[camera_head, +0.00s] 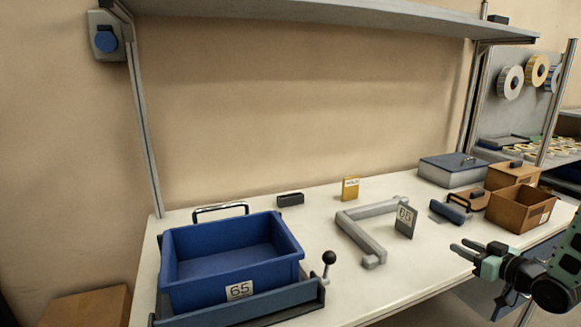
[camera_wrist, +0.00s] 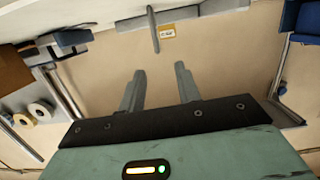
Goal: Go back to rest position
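My gripper (camera_head: 460,248) is at the right of the head view, by the front edge of the white workbench (camera_head: 345,292), with its fingers pointing left. In the wrist view, the two grey fingers of my gripper (camera_wrist: 160,85) stand apart with nothing between them. The wrist view appears upside down and looks towards the beige wall. The gripper touches no object that I can see.
A blue bin (camera_head: 230,262) marked 65 sits at the bench's left. A grey frame (camera_head: 362,240) and a dark card (camera_head: 406,220) stand mid-bench. Brown boxes (camera_head: 520,207) and a grey case (camera_head: 450,172) are at right. Tape reels (camera_head: 537,70) hang behind.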

